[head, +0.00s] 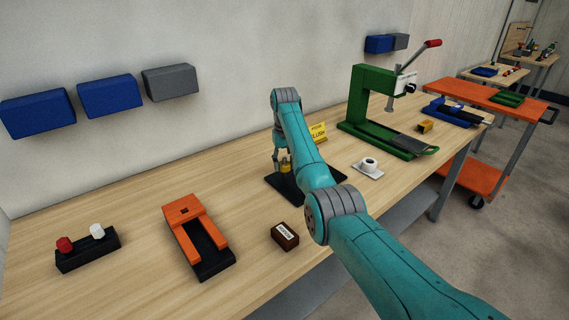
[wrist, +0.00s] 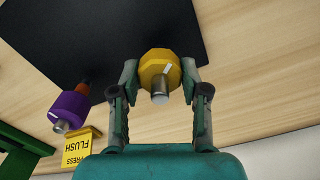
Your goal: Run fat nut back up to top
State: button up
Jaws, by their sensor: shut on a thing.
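The fat nut is a yellow faceted nut (wrist: 160,71) around a grey metal post. In the wrist view my gripper (wrist: 160,78) has its two fingers on either side of it, shut on it. In the head view my gripper (head: 281,162) reaches down over a black base plate (head: 290,190), and the yellow nut (head: 286,165) shows partly behind my arm. A purple nut (wrist: 69,111) on a second post, with an orange part near it, stands beside it in the wrist view. How high the yellow nut sits on its post I cannot tell.
A yellow sign (head: 317,131) reading "PRESS FLUSH" stands just behind the plate. A green press (head: 375,115) and a white cup (head: 369,164) are to the right. An orange-and-black fixture (head: 195,230) and a small dark box (head: 285,236) are to the left and front.

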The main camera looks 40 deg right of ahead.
jog(key=n, duration=0.4)
jog(key=shift+s+f+n, duration=0.1)
jog(key=shift+f+n, duration=0.2)
jog(key=shift+n, duration=1.6)
jog(key=o, duration=1.1)
jog(key=shift+o, duration=0.2)
jog(key=shift+r, duration=0.1)
jog(key=shift+r, duration=3.75)
